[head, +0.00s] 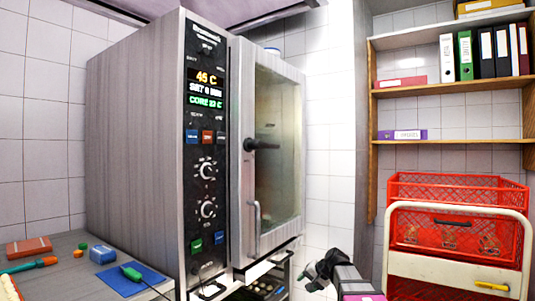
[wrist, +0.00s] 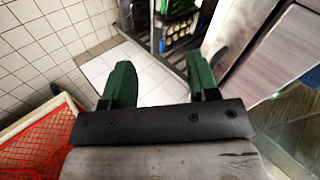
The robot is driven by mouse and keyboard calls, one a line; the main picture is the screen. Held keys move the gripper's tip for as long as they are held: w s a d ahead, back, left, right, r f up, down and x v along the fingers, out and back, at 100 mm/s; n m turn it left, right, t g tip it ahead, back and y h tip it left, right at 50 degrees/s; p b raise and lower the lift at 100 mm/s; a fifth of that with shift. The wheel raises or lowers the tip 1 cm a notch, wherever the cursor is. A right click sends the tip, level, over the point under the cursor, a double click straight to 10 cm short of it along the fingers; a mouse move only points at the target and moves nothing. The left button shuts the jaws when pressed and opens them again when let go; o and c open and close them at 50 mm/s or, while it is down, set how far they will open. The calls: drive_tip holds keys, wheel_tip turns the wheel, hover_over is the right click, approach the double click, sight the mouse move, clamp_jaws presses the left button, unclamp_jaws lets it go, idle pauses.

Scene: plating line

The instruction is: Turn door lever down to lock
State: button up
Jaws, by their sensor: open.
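The oven door (head: 296,110) is a metal frame around a glass pane. A black door lever (head: 262,145) sits on its left edge, lying about level with its free end pointing right. I cannot tell whether the door is fully closed. A vertical metal bar handle (head: 255,220) is below the lever. My gripper (head: 316,276) is low and to the right of the door, well below the lever and apart from it. In the wrist view its two green fingers (wrist: 160,80) are spread with nothing between them. The lever is not recognizable in the wrist view.
The oven's control panel (head: 205,150) stands left of the door. A cart (head: 455,268) with red crates (head: 460,215) stands at right, under wall shelves (head: 450,88). A counter (head: 75,245) with small tools is at left. White floor tiles (wrist: 125,75) show beyond my fingers.

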drive_tip(key=w+a+r+m+t+y, duration=0.1)
drive_tip(key=w+a+r, duration=0.15)
drive_tip(key=r, duration=0.45)
drive_tip(key=w+a+r+t+y, duration=0.1)
drive_tip(key=w+r+y, duration=0.15)
drive_tip(key=r, duration=0.45)
drive_tip(key=m+t+y, duration=0.1)
drive_tip(key=t+y, duration=0.2)
drive_tip(key=y, duration=0.4)
approach(273, 147)
drive_tip(key=w+a, duration=0.2)
drive_tip(key=shift+m, duration=0.3)
drive_tip(key=x, duration=1)
drive_tip(key=shift+s+a+r, duration=0.1)
drive_tip(key=shift+a+r, duration=0.1)
drive_tip(key=shift+r, duration=0.2)
drive_tip(key=shift+f, duration=0.1)
clamp_jaws()
